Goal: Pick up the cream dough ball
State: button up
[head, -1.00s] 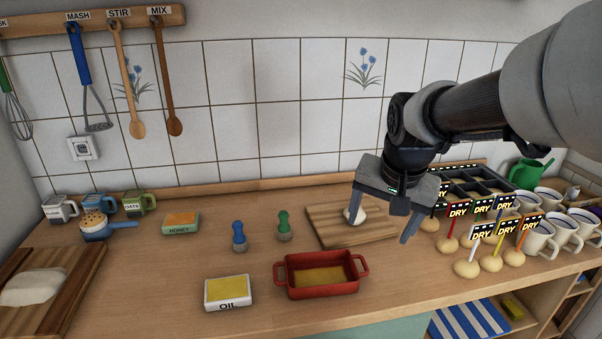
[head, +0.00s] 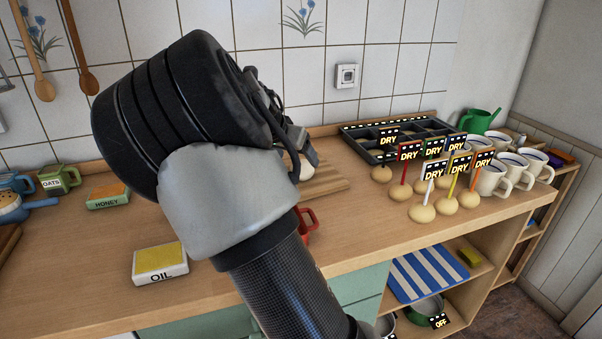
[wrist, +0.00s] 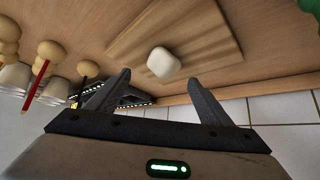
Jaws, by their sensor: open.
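The cream dough ball (wrist: 163,62) is a pale rounded lump on the wooden cutting board (wrist: 205,25). In the head view only part of the ball (head: 306,170) shows beside my arm, with the board (head: 328,181) to its right. My gripper (wrist: 160,79) is open and empty in the wrist view. The ball appears just past the fingertips, roughly between their lines, with no contact visible.
Several round-based DRY signs (head: 447,205) stand right of the board, near white mugs (head: 491,180) and a dark divided tray (head: 352,132). A red dish (head: 306,226) is mostly hidden by my arm. An oil box (head: 160,264) stands front left. The tiled wall (wrist: 238,112) is close behind.

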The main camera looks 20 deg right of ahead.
aim_at(300, 163)
jog(key=b+x, duration=0.1)
jog(key=x, duration=0.7)
jog(key=shift+w+f, duration=0.1)
jog(key=shift+w, duration=0.25)
jog(key=c, duration=1.2)
notch_tip(300, 163, up, 10)
jog(key=shift+r+p, duration=0.1)
jog(key=shift+p, duration=0.8)
